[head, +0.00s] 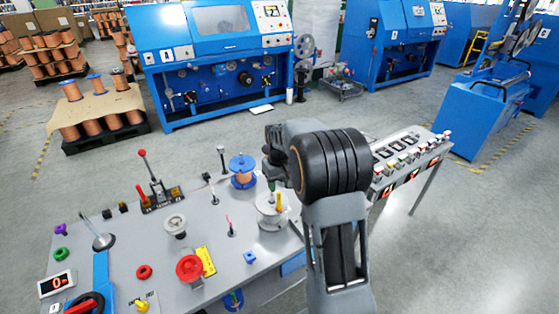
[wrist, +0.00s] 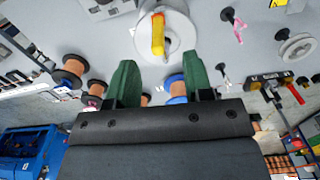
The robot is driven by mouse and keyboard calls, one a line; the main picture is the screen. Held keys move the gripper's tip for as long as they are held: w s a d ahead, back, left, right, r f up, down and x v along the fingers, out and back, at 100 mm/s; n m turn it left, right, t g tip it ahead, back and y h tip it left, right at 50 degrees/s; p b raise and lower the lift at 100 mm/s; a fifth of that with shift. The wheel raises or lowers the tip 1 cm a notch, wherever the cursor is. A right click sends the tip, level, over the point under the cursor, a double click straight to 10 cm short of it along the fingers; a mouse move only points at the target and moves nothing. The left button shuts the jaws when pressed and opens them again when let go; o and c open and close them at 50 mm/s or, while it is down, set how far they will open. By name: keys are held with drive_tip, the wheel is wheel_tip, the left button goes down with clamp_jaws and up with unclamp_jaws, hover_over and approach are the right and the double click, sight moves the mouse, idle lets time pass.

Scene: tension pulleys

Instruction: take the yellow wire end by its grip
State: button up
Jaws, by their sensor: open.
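The yellow grip (head: 279,202) stands on a pale round spool or pulley (head: 268,219) near the right part of the grey table. In the wrist view the yellow grip (wrist: 158,36) has reddish marks at its end and lies over the white disc (wrist: 178,40), at the top centre. My gripper (wrist: 161,76) has two green fingers, wide apart, with nothing held between them. The grip lies beyond the fingertips, roughly in line with the gap and apart from them. In the head view my gripper (head: 272,168) is partly hidden by my arm, just above the pale spool.
A blue-flanged copper spool (head: 242,171) stands close behind and left. Short posts with pink (head: 231,227) and white tips (head: 213,190) stand nearby. A red knob (head: 189,268), a red-handled lever (head: 146,165) and a control panel (head: 405,165) are further off.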

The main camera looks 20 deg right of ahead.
sight(279, 192)
drive_tip(key=shift+w+d+r+n, duration=0.25)
drive_tip(key=shift+w+r+n, duration=0.05)
drive_tip(key=shift+w+r, duration=0.35)
drive_tip(key=shift+f+b, duration=3.25)
drive_tip(key=shift+f, duration=1.2)
drive_tip(key=shift+c, duration=0.2)
clamp_jaws()
